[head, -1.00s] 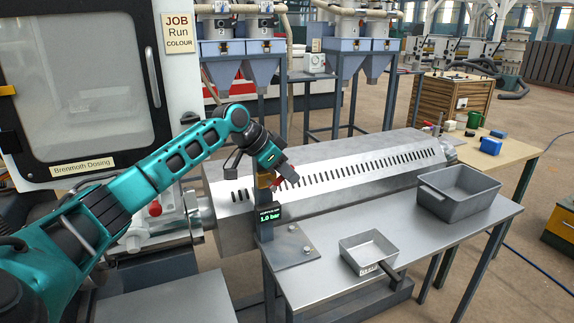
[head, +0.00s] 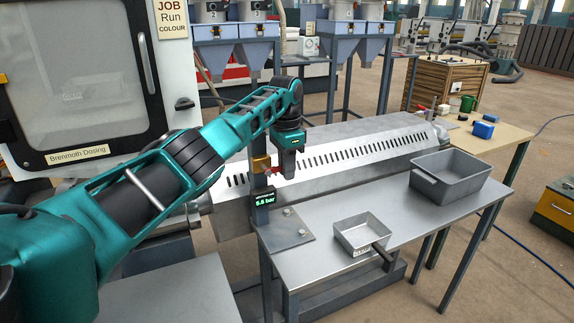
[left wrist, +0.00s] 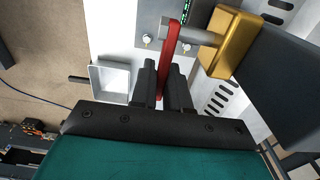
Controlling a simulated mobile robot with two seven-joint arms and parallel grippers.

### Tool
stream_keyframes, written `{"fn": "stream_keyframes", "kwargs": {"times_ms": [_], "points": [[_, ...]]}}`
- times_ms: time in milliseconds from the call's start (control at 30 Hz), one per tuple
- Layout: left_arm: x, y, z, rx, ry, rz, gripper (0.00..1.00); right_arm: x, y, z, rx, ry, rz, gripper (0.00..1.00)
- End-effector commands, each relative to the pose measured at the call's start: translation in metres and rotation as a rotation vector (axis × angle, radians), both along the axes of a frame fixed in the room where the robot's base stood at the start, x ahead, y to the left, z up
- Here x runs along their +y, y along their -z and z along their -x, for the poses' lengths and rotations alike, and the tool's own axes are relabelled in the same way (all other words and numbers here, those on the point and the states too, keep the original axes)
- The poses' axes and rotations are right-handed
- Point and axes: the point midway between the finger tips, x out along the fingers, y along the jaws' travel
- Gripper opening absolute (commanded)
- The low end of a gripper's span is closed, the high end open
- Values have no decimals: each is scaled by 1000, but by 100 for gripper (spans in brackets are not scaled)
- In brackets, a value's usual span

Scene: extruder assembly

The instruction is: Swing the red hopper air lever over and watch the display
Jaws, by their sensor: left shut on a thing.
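The red lever (head: 273,175) sits on a brass valve (head: 260,164) on a grey post. My left gripper (head: 287,174) points down beside the valve and is shut on the lever. In the left wrist view the red lever (left wrist: 171,45) runs between the fingers (left wrist: 163,80), its far end at a grey stem from the brass valve body (left wrist: 226,42). The small display (head: 264,198) below the valve shows green digits, seemingly 5.6 bar; the first digit is hard to read. Its edge also shows in the left wrist view (left wrist: 187,10). My right gripper is not in view.
A small tray with a handle (head: 362,235) and a deep grey bin (head: 455,176) stand on the metal table (head: 335,207). The long slotted barrel cover (head: 350,151) runs behind. A white cabinet (head: 80,70) stands at the left.

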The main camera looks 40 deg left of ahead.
Motion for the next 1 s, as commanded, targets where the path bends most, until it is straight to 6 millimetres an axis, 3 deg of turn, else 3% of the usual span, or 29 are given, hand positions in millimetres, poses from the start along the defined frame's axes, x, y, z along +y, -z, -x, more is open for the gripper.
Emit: {"fn": "stream_keyframes", "kwargs": {"times_ms": [633, 667, 700, 867, 1000], "points": [[-1, 5, 2, 37, 1, -16, 0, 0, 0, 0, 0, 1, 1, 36], [-1, 5, 2, 38, 1, -17, 18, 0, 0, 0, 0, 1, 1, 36], [-1, 5, 2, 37, 1, -16, 22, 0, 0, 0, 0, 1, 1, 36], [0, 4, 1, 33, 1, -16, 36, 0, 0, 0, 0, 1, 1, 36], [0, 3, 1, 32, 0, -17, 36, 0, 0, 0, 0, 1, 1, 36]]}}
